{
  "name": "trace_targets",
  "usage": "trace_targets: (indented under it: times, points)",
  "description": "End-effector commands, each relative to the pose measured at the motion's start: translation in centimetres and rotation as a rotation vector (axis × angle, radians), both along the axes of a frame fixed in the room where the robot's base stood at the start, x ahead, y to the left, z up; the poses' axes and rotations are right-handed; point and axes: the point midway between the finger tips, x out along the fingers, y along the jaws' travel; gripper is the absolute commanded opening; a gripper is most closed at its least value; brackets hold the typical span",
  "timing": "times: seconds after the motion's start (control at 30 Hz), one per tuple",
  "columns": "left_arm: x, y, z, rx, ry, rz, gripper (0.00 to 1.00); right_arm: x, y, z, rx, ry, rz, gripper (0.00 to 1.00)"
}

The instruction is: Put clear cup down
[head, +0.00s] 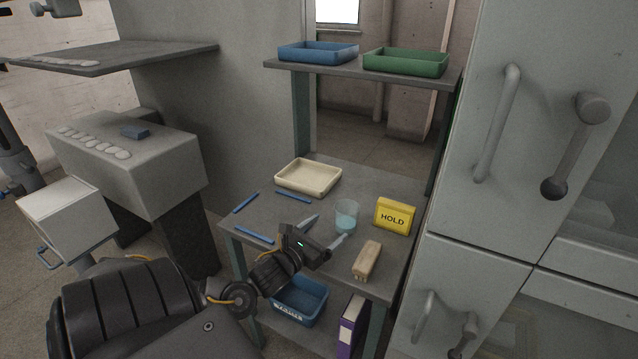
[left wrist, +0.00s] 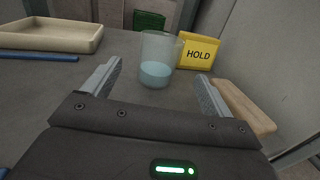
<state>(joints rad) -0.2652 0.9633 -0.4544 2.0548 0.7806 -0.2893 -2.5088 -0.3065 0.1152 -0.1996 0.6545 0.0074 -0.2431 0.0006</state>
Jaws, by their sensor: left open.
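A clear cup (head: 346,215) with pale blue contents stands upright on the grey bench top. It also shows in the left wrist view (left wrist: 157,62), just beyond the fingertips and between their lines. My left gripper (head: 326,230) is open and low over the bench, in front of the cup. In the left wrist view its two fingers (left wrist: 160,78) are spread wide with nothing between them; the cup looks clear of both. My right gripper is not in view.
A yellow HOLD sign (head: 395,215) stands right of the cup, and a wooden-backed brush (head: 367,260) lies in front of it. A cream tray (head: 308,177) is at the back left. Blue sticks (head: 254,235) lie on the left. A shelf (head: 350,76) with two trays is above.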

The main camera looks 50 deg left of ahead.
Motion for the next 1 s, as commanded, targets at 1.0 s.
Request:
trace_targets:
  times: [1.0]
  points:
    - [-2.3,-0.2,1.6,0.001,-0.001,0.0,0.86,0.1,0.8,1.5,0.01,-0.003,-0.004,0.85]
